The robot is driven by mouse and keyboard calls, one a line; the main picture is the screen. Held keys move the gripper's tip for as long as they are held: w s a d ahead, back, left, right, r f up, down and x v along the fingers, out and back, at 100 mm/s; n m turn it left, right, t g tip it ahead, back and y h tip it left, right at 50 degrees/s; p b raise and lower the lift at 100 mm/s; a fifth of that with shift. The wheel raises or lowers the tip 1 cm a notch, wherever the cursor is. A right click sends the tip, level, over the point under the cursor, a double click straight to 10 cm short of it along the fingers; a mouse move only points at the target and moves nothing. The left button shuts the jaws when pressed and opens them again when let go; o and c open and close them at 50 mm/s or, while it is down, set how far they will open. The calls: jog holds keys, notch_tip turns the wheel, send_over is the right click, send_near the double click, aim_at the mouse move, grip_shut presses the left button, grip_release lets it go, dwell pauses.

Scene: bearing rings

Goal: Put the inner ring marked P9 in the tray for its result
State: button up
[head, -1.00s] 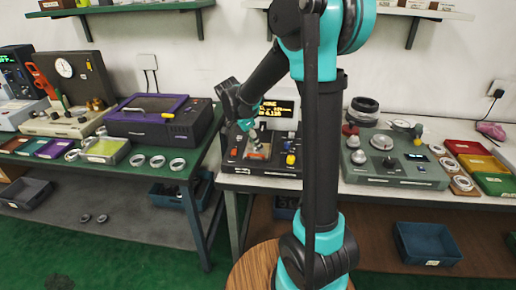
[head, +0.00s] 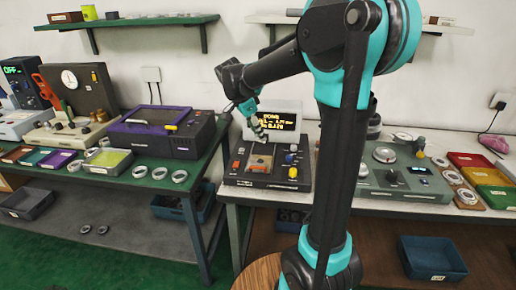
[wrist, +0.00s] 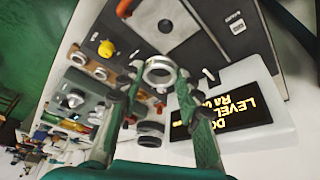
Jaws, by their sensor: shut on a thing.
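My gripper (head: 256,128) is above the black measuring device (head: 240,178), in front of its lit display. In the wrist view my gripper (wrist: 160,80) is shut on a steel ring (wrist: 160,71), held between the fingertips and clear of the device's plate (wrist: 165,18). I cannot read a mark on the ring. The display (wrist: 262,98) shows partly readable text, including "LEVEL" and "Ra". On the right bench are a red tray (head: 470,160), a yellow tray (head: 484,177) and a green tray (head: 497,195).
The grey-green device (head: 405,190) stands between the measuring device and the coloured trays. Several loose rings (head: 467,196) lie by those trays. The left bench holds a purple-lidded machine (head: 160,130), more rings (head: 160,173) and small coloured trays (head: 58,160). A blue bin (head: 430,258) sits below.

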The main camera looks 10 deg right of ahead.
notch_tip(320, 180, up, 15)
dwell(1.1)
jog(key=shift+f, duration=0.1)
